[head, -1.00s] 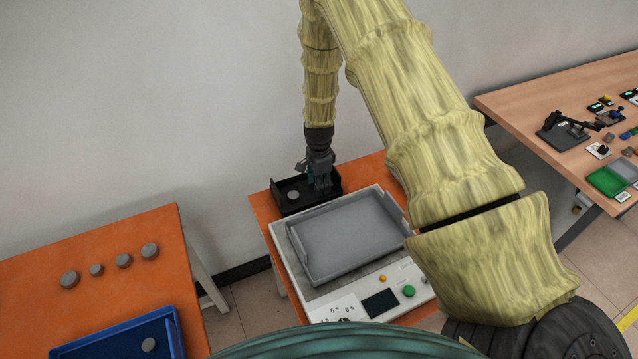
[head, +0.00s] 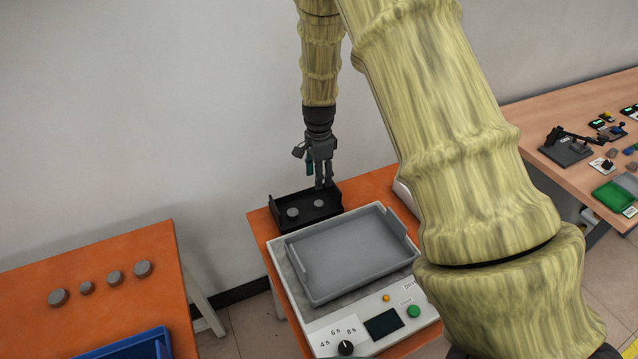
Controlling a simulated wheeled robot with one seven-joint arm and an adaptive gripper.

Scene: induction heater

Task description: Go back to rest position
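My gripper (head: 323,184) points down above the black tray (head: 325,219) on the orange table behind the induction heater. Two grey round pieces lie in that tray, one at the left (head: 292,212) and one at the right (head: 320,203). The fingertips are just above the right piece, and nothing shows between them. The fingers look close together, but they are too small to tell whether they are open or shut. My arm comes down from the top of the picture and covers part of the heater's right side.
The heater (head: 322,328) has a grey tray (head: 352,255) on top, a dial, a screen and a green button. The left orange table (head: 100,247) holds several grey pieces (head: 115,278) and a blue tray (head: 125,347). A wooden bench (head: 545,110) with small parts stands right.

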